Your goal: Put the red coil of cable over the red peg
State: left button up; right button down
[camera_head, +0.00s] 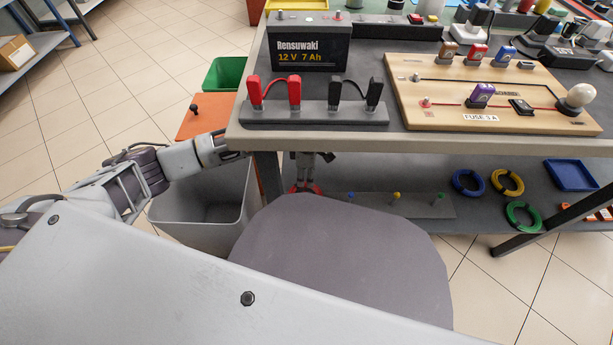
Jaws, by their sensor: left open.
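The red coil (305,188) shows in small part on the lower shelf, at the left end of a grey peg rack (425,205). Its lower part is hidden behind the chair. The rack has a blue peg, a yellow peg and a green peg in a row. I cannot make out the red peg, so whether the coil is around it is unclear. My left arm reaches in under the tabletop. My left gripper (312,168) is open, partly hidden by the table edge, just above the red coil. I cannot tell whether it touches the coil. My right gripper is out of view.
A grey chair seat (345,262) stands before the shelf. Blue (456,181), yellow (519,182) and green (511,217) coils and a blue tray (571,163) lie to the right. A grey bin (240,215) stands beside the table leg. The tabletop (330,140) overhangs the shelf.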

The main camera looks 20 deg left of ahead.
pick_arm(q)
jog(key=shift+r, duration=2.25)
jog(key=shift+d, duration=0.1)
